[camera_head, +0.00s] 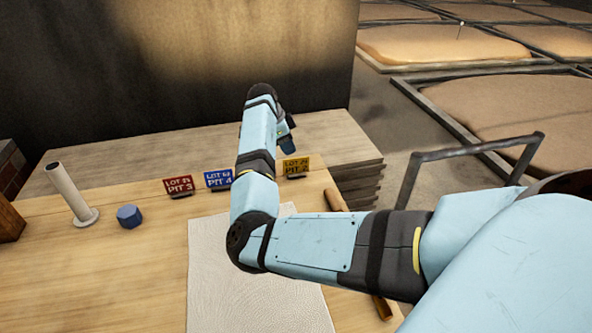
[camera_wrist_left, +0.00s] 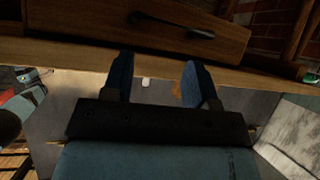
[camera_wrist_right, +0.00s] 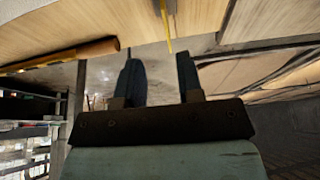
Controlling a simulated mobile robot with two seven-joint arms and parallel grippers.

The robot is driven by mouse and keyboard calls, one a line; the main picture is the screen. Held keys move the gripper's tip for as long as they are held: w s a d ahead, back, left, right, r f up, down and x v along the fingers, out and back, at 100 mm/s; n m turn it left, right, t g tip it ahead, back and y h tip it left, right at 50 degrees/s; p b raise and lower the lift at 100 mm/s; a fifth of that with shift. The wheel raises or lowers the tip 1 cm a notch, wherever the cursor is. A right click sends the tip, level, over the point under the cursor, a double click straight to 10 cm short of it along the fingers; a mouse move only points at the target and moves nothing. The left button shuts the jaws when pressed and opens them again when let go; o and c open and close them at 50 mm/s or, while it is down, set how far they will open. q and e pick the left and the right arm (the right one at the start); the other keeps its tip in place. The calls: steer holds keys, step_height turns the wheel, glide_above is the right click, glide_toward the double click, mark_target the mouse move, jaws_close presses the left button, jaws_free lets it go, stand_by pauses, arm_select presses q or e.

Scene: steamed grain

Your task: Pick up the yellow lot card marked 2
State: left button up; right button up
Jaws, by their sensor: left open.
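The yellow lot card reading LOT 24 PIT 2 (camera_head: 297,167) stands upright in a small dark holder at the bench's right side. My right gripper (camera_head: 287,146) is just above and beside it. In the right wrist view the card (camera_wrist_right: 168,30) shows edge-on as a thin yellow strip, ahead of the open, empty fingers (camera_wrist_right: 158,65) and lined up with the gap between them. My left gripper (camera_wrist_left: 158,72) is open and empty, away from the card, facing a wooden drawer front (camera_wrist_left: 180,35).
A red PIT 3 card (camera_head: 178,185) and a blue PIT 4 card (camera_head: 218,179), partly behind my right arm, stand left. A white post (camera_head: 68,190), blue block (camera_head: 129,216), pale cloth (camera_head: 220,285) and wooden roller (camera_head: 335,200) are on the bench (camera_head: 130,285).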

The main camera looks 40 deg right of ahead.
mark_target(298, 173)
steer(key=x, duration=0.3)
steer(key=shift+d+f, duration=0.2)
steer(key=shift+f, duration=0.15)
steer(key=shift+w+d+b+x, duration=0.15)
steer(key=shift+b+x, duration=0.2)
steer(key=shift+x, duration=1.05)
steer(key=shift+w+d+b+x, duration=0.15)
steer(key=shift+b+x, duration=0.15)
steer(key=shift+x, duration=1.05)
steer(key=shift+a, duration=0.15)
jaws_close()
